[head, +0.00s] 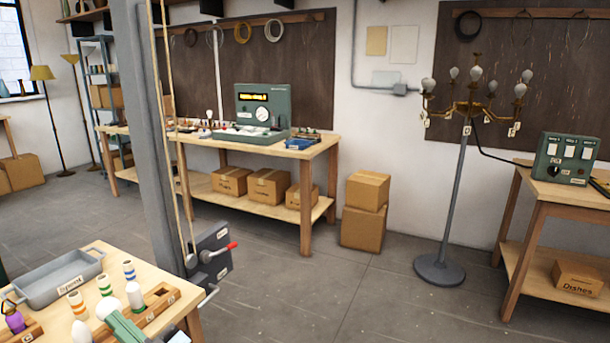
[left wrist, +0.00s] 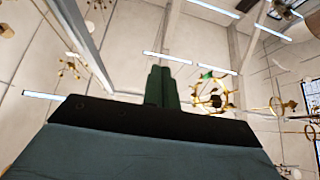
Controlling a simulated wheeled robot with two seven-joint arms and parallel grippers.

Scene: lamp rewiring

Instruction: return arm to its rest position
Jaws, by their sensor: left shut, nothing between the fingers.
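My left gripper (head: 113,317) shows at the bottom left of the head view, low over the front of the near wooden table (head: 187,303). In the left wrist view its two green fingers (left wrist: 162,86) are together with nothing between them. They point up toward the ceiling in that view. My right gripper is not in view.
The near table holds a grey tray (head: 60,283), a wooden rack (head: 158,301) and several striped spools or bulbs. A grey post (head: 150,150) with a red-handled winch (head: 213,252) stands beside it. A candelabra stand (head: 440,270) is farther right. Open floor lies between.

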